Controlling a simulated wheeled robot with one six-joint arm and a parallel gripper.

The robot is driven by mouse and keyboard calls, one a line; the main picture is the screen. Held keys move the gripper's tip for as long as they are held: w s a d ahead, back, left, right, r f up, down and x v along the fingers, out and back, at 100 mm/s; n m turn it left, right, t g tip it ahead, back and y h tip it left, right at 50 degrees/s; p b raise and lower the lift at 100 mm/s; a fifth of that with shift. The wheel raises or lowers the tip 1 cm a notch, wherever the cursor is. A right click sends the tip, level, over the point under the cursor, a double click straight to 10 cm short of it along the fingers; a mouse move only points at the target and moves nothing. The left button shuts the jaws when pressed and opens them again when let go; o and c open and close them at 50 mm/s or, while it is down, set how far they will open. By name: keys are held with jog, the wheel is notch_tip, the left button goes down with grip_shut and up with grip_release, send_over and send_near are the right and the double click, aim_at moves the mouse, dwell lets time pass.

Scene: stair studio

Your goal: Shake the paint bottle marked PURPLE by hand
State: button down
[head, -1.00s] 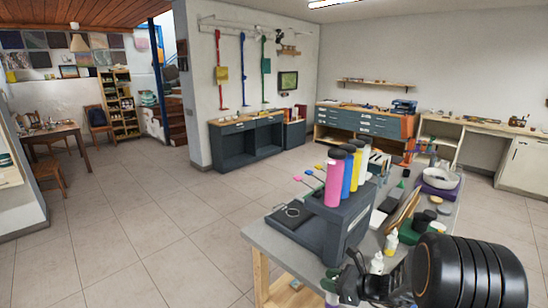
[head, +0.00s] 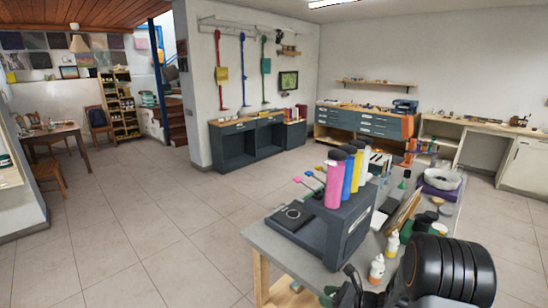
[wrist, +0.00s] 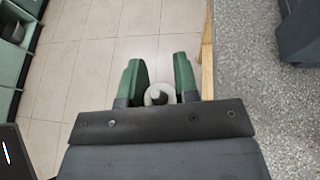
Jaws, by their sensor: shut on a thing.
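In the wrist view my gripper (wrist: 158,80) has its two green fingers shut on a small pale bottle (wrist: 151,99), seen end-on with a grey round top. Its label is hidden, so I cannot read PURPLE on it. The fingers are over the tiled floor, just left of the table's wooden edge. In the head view two other small pale bottles stand on the table: one with a yellow label (head: 391,245) and one with an orange label (head: 376,269). My arm covers the bottom right there and hides much of the held bottle.
The grey table (head: 272,240) carries a dark machine (head: 343,230) with pink, blue, yellow and white cylinders on top. Open floor (head: 140,240) lies to the left.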

jog(key=shift+w+d, duration=0.15)
jog(key=shift+w, duration=0.1)
jog(key=r, duration=0.6)
jog(key=shift+s+r, duration=0.4)
jog(key=f, duration=0.7)
jog(key=shift+w+f, duration=0.35)
jog(key=shift+f, duration=0.05)
jog(key=shift+s+r, duration=0.25)
jog(key=shift+s, duration=0.05)
jog(key=shift+w, duration=0.15)
